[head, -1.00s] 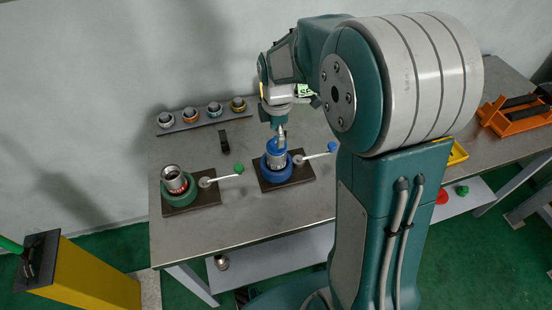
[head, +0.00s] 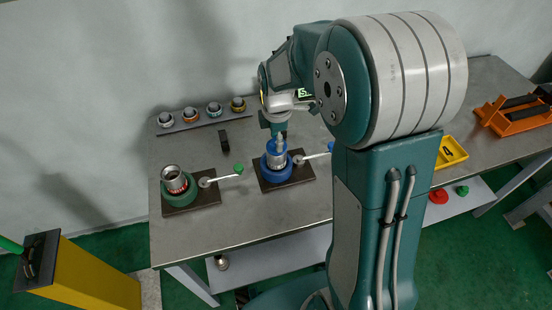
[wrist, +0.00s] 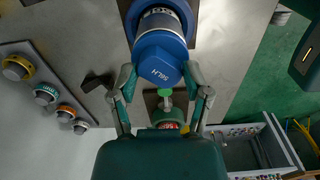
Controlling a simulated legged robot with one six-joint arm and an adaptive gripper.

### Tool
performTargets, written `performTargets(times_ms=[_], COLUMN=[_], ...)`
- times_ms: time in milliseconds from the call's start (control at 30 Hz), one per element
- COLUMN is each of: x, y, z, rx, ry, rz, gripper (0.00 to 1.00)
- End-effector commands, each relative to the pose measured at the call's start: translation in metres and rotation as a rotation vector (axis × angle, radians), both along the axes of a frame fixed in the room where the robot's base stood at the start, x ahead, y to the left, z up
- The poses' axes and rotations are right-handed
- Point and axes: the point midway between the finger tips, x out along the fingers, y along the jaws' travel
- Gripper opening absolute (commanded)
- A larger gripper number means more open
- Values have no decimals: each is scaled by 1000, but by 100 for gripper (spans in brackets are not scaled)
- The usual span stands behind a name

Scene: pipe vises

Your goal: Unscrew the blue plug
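In the head view the blue plug (head: 276,147) is on top of the metal pipe fitting in the blue vise (head: 277,168). My gripper (wrist: 159,75) has its two fingers spread, one on each side of the plug's near end. I cannot tell whether the fingertips touch it. In the head view my gripper (head: 273,123) is just above the plug, and my arm covers part of the bench behind.
A green vise (head: 180,192) with a metal fitting stands to the left. A rack (head: 200,119) of several ringed fittings lies at the back. A black block (head: 223,141) stands on the bench. A yellow tray (head: 452,152) and an orange rack (head: 512,117) are at the right.

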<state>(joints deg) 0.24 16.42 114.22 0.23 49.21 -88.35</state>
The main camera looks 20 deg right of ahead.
Motion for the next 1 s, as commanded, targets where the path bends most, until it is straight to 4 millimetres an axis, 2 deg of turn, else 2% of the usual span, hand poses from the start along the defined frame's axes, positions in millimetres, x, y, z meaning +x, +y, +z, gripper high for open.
performTargets(times_ms=[33,67,100,267,367,1000], x=[0,0,0,0,0,-1], y=[0,0,0,0,0,0], z=[0,0,0,0,0,0], rx=[0,0,0,0,0,-3], ry=[0,0,0,1,1,5], rz=[0,0,0,-3,-61,-780], gripper=[18,5,0,0,0,0])
